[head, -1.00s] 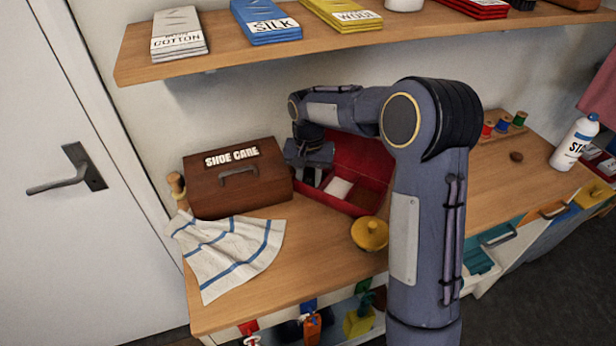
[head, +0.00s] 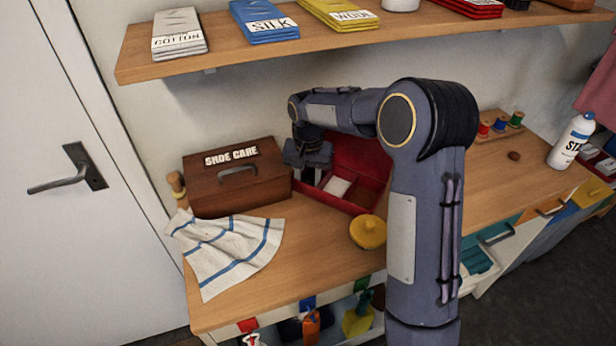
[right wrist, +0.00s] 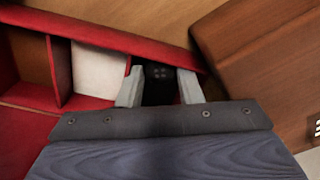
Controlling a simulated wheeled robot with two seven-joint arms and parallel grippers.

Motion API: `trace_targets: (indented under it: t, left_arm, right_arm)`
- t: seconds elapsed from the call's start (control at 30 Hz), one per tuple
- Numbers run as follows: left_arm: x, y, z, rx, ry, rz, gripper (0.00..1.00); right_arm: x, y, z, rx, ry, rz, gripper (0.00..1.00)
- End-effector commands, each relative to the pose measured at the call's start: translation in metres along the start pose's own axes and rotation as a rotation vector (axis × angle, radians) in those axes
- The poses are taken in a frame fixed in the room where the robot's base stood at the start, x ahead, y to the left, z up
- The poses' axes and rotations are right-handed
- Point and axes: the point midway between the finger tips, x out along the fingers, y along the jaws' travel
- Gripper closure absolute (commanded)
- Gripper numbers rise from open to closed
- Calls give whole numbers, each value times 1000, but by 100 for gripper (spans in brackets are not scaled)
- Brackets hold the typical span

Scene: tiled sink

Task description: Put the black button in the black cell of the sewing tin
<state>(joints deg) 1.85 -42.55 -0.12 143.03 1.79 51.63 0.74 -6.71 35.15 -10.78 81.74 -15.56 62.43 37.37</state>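The red sewing tin (head: 345,204) stands open on the wooden counter, with a white cell (head: 338,188) and a brown cell (head: 361,196) showing. My right gripper (head: 316,180) points down into the tin's left end. In the right wrist view its two grey fingers (right wrist: 160,90) are apart. The black button (right wrist: 159,72), with small holes, shows between them in a dark space beside the white cell (right wrist: 98,70). Gaps seem to separate it from both fingers. Whether it rests on the cell floor is hard to tell. My left gripper is out of view.
A brown shoe care box (head: 237,180) stands close beside the tin's left end. A striped cloth (head: 228,250) and a yellow knobbed object (head: 368,232) lie in front. A brown round piece (head: 514,155) lies at the right. A shelf (head: 300,52) hangs above.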

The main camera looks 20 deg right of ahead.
Motion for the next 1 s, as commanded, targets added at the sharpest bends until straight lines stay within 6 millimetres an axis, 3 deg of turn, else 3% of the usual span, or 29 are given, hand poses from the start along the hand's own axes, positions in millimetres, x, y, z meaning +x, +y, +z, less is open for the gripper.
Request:
trace_targets:
  t: [0.03, 0.27, 0.47, 0.8, 1.0]
  left_arm:
    - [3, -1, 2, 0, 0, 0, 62]
    - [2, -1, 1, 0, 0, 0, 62]
    - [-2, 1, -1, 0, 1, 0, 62]
    - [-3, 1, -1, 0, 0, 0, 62]
    - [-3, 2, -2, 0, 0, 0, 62]
  right_arm:
    - [18, 1, 6, -3, -24, 17, 49]
    - [17, 1, 6, -2, -24, 16, 49]
    - [-4, 0, 5, -3, -22, 15, 49]
    - [-67, -3, 4, -7, -17, 9, 49]
    - [-78, -4, 4, -8, -17, 8, 49]
